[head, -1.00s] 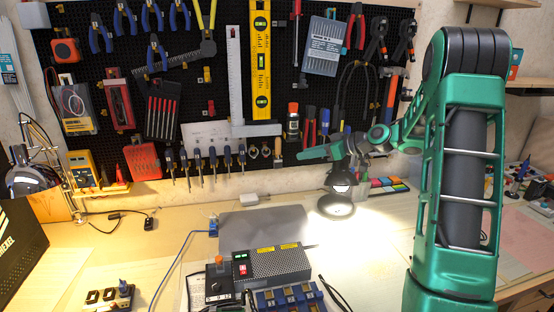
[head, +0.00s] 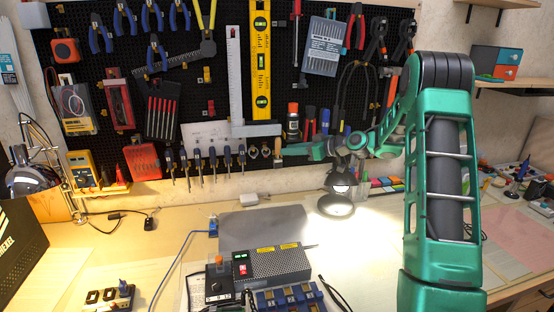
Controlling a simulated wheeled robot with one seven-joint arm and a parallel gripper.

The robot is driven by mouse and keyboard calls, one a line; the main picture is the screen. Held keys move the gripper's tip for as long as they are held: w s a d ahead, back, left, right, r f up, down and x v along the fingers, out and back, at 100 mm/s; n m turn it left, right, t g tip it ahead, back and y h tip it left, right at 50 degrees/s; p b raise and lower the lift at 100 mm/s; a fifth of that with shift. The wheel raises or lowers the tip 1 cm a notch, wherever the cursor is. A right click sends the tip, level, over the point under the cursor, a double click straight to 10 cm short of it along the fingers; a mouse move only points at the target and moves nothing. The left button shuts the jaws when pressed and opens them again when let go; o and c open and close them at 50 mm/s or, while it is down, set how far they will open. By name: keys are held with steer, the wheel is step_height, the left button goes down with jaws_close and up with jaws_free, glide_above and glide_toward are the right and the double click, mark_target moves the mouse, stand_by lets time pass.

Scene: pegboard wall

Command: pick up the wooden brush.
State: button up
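My gripper (head: 284,151) is at the lower middle of the pegboard, reaching left from the end of my green arm. Its tip is at or very near a small brown, wooden-looking item (head: 278,147) hanging at the right end of the row of small tools. This item may be the wooden brush, but it is too small to tell for sure. I cannot tell whether the gripper touches it. The gap between the fingers is not clear from this side.
Several screwdrivers (head: 213,157) hang left of the gripper. A spray can (head: 293,120) stands just above it. A black lamp or magnifier (head: 337,203) is below right. A power supply (head: 272,264) sits on the bench. A grey mat (head: 262,222) lies clear.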

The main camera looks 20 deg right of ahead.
mark_target(278, 153)
steer(key=x, duration=0.3)
steer(key=shift+w+a, duration=0.15)
steer(key=shift+w, duration=0.1)
jaws_close()
steer(key=shift+s, duration=0.1)
